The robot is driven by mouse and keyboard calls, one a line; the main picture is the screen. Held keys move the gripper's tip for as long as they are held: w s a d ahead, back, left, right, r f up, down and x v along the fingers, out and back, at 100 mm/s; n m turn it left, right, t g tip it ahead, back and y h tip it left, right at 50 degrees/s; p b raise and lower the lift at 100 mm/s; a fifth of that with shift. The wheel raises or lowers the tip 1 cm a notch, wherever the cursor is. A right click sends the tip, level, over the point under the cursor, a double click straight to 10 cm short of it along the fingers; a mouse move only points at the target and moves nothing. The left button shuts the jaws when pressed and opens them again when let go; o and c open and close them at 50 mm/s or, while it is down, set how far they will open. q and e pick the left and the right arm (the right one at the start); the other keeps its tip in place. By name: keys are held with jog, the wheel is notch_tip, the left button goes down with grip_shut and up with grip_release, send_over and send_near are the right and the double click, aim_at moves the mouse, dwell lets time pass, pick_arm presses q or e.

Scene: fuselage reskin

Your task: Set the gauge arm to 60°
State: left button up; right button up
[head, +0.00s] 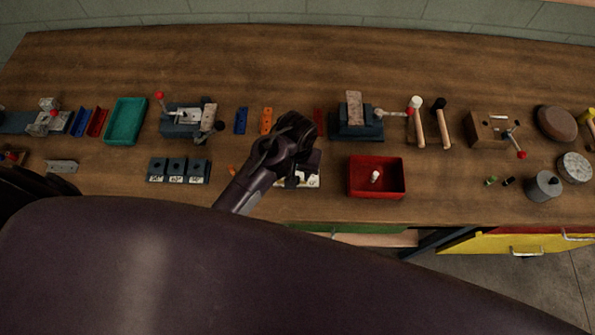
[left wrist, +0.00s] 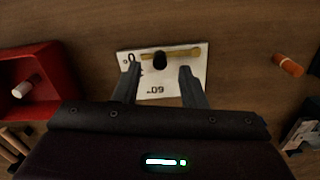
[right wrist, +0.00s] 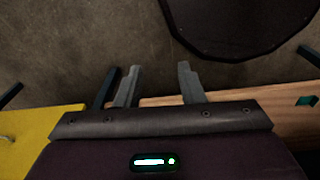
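The gauge is a white plate (left wrist: 185,83) in the left wrist view, printed "60°" upside down, with a 0 mark at its far left corner. A brass bar (left wrist: 188,51), which looks like the gauge arm, lies across its far edge and carries a black knob (left wrist: 160,61). My left gripper (left wrist: 160,68) is open above the plate, its fingers on either side of the knob; contact cannot be told. In the head view the plate (head: 312,181) is partly hidden by my left gripper (head: 293,180). My right gripper (right wrist: 158,68) is open and empty, over the floor by the drawers.
A red tray (head: 376,192) holding a small white piece stands right of the gauge. Three dark labelled blocks (head: 178,170) stand to its left. An orange cylinder (left wrist: 288,64) lies beside the plate. Vises and mallets line the back of the bench.

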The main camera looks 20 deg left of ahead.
pick_arm(q)
notch_tip(320, 180, down, 2)
jog(key=shift+f, duration=0.25)
jog(key=shift+w+f, duration=0.25)
jog(key=shift+f, duration=0.45)
jog(key=shift+s, duration=0.1)
grip_shut()
pick_arm(e)
jog(key=shift+w+a+r, duration=0.2)
jog(key=shift+w+r, duration=0.05)
jog(key=shift+r, duration=0.2)
